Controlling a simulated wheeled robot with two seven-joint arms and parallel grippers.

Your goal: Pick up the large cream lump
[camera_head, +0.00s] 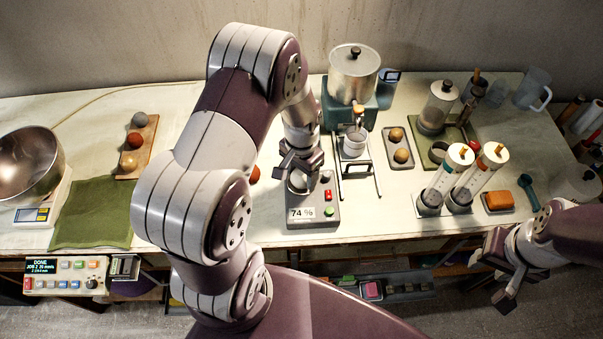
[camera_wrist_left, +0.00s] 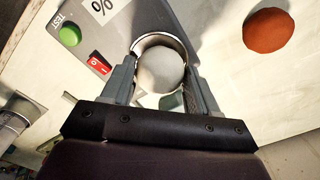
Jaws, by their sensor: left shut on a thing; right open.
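The large cream lump (camera_wrist_left: 160,68) is a pale, smooth ball in the left wrist view. It sits at the round metal cup (camera_wrist_left: 160,39) of the grey tester, whose rim shows behind it. My left gripper (camera_wrist_left: 160,82) has one finger on each side of the lump and is shut on it. I cannot tell whether the lump is clear of the cup. In the head view my left gripper (camera_head: 300,168) is over the tester (camera_head: 313,214), which reads 74 %, and largely hides the lump. My right gripper (camera_head: 503,274) is open and empty at the lower right, in front of the table.
An orange-red ball (camera_wrist_left: 266,30) lies beside the tester. A wire stand with a small cup (camera_head: 355,141) and a pot (camera_head: 353,73) stand close to the right and behind. A tray with two tan balls (camera_head: 389,132) and two clear cylinders (camera_head: 447,180) stand further right. A green cloth (camera_head: 93,212) lies left.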

